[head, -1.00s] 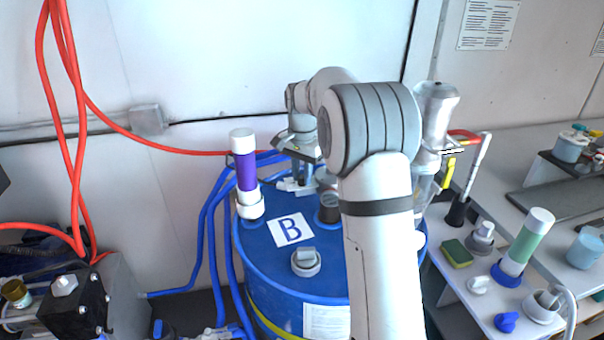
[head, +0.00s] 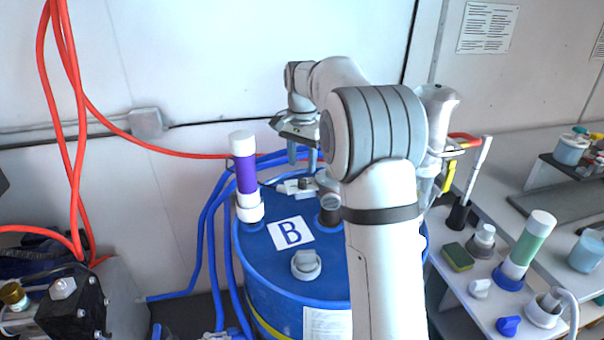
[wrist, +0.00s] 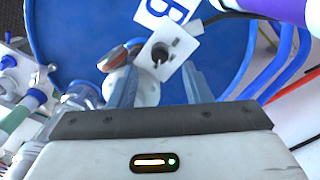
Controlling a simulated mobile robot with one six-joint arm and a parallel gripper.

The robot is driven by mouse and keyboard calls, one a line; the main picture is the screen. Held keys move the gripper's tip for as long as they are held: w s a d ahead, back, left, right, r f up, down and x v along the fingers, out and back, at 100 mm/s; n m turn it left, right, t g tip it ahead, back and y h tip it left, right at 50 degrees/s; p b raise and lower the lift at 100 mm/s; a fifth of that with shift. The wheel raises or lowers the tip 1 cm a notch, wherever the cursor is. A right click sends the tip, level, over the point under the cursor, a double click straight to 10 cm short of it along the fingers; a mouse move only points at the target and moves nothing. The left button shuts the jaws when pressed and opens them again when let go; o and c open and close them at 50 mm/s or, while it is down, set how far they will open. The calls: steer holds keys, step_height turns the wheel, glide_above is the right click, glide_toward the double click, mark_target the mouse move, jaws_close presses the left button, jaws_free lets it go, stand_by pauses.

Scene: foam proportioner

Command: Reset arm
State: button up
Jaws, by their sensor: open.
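My gripper (head: 302,158) is above the back of the blue drum (head: 268,268), pointing down, with its two fingers apart. In the wrist view my gripper (wrist: 160,88) shows nothing held between its fingers. A white block with a dark hole (wrist: 170,50) lies on the drum just beyond the fingertips; it also shows in the head view (head: 294,187) below the gripper. My arm crosses the front of the drum and hides its right part.
A purple tube with white ends (head: 244,176) stands on the drum's left, near the label B (head: 290,232). A grey cap (head: 306,264) sits on the front of the drum. A bench at right holds a green tube (head: 527,247), a sponge (head: 458,256) and several fittings. Blue hoses run at left.

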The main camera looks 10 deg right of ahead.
steer(key=shift+r, duration=1.25)
steer(key=shift+s+r, duration=0.1)
steer(key=shift+s, duration=0.05)
steer(key=s+a+f+n+t, duration=0.1)
steer(key=s+f+n, duration=0.1)
steer(key=s, duration=0.9)
steer(key=s+a+f+n+t, duration=0.1)
steer(key=s+n, duration=0.3)
steer(key=s, duration=0.7)
steer(key=s+a+f+n+t, duration=0.1)
steer(key=s+f+n, duration=0.2)
steer(key=s, duration=0.8)
steer(key=shift+s+n, duration=0.3)
steer(key=shift+s, duration=0.05)
